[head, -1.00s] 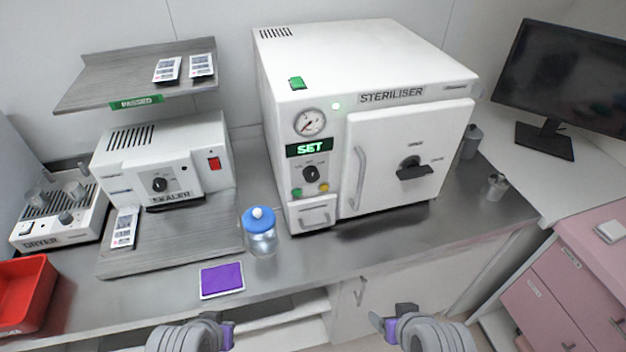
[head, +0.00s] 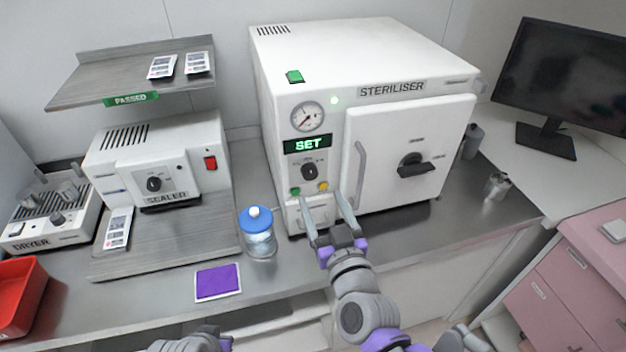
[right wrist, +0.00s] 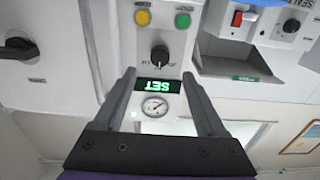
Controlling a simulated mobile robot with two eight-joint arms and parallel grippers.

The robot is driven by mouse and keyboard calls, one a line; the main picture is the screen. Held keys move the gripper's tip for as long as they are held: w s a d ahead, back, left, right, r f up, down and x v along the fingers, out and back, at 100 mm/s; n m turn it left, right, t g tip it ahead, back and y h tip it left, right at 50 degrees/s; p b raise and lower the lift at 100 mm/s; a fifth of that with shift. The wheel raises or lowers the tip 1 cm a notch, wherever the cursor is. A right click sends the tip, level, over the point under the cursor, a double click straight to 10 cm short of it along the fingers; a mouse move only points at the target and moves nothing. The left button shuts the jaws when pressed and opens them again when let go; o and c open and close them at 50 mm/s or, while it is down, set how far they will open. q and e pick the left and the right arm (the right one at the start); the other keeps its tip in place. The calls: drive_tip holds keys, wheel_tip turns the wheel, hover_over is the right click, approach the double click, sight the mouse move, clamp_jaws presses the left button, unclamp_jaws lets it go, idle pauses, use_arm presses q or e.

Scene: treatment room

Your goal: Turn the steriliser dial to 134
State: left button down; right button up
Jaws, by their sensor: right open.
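The white steriliser (head: 400,150) stands on the steel counter. Its black dial (head: 309,171) is on the front panel under a green display reading SET (head: 308,145); the dial's labels are too small to read. My right gripper (head: 320,197) is open and empty, its fingers pointing up at the panel just below the dial. In the right wrist view, which is upside down, the dial (right wrist: 160,52) lies between and beyond the two fingertips, apparently untouched. My left gripper (head: 225,343) is barely in view at the bottom edge; its fingers are hidden.
Green (head: 295,191) and yellow (head: 323,186) buttons sit under the dial. The door handle (head: 360,173) is close to the right of my gripper. A blue-lidded jar (head: 257,232) stands to the left. The sealer (head: 160,170) is further left.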

sight(311, 175)
drive_tip(key=x, duration=0.7)
drive_tip(key=shift+w, duration=0.15)
clamp_jaws()
